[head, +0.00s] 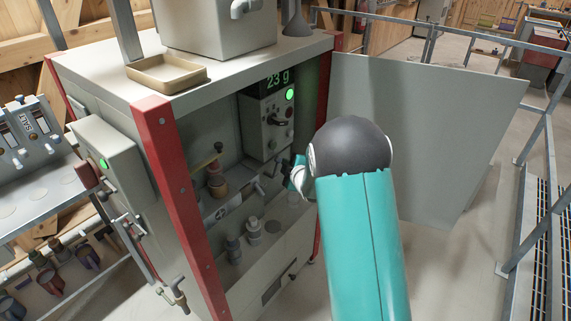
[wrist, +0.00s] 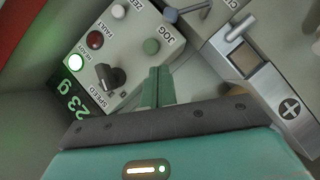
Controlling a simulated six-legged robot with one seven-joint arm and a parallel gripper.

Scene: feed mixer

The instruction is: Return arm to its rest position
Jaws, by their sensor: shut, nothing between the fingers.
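My arm rises from the bottom of the head view as a teal link with a dark rounded joint. Its end reaches into the open mixer cabinet (head: 183,190). My gripper (head: 297,173) is partly hidden by the joint in the head view. In the wrist view my gripper's (wrist: 158,82) green fingers are shut together with nothing held. They point at the control panel (head: 267,120), near its green JOG button (wrist: 151,46) and to the right of the black SPEED knob (wrist: 110,76). I cannot tell whether the fingertips touch the panel.
The display (head: 278,80) reads 23 g, and the green READY lamp (wrist: 76,62) is lit. A cabinet door (head: 425,120) stands open at the right. Cabinet posts (head: 180,200) frame the opening. A metal fixture (wrist: 265,85) lies close right of my fingers. A tray (head: 168,75) sits on top.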

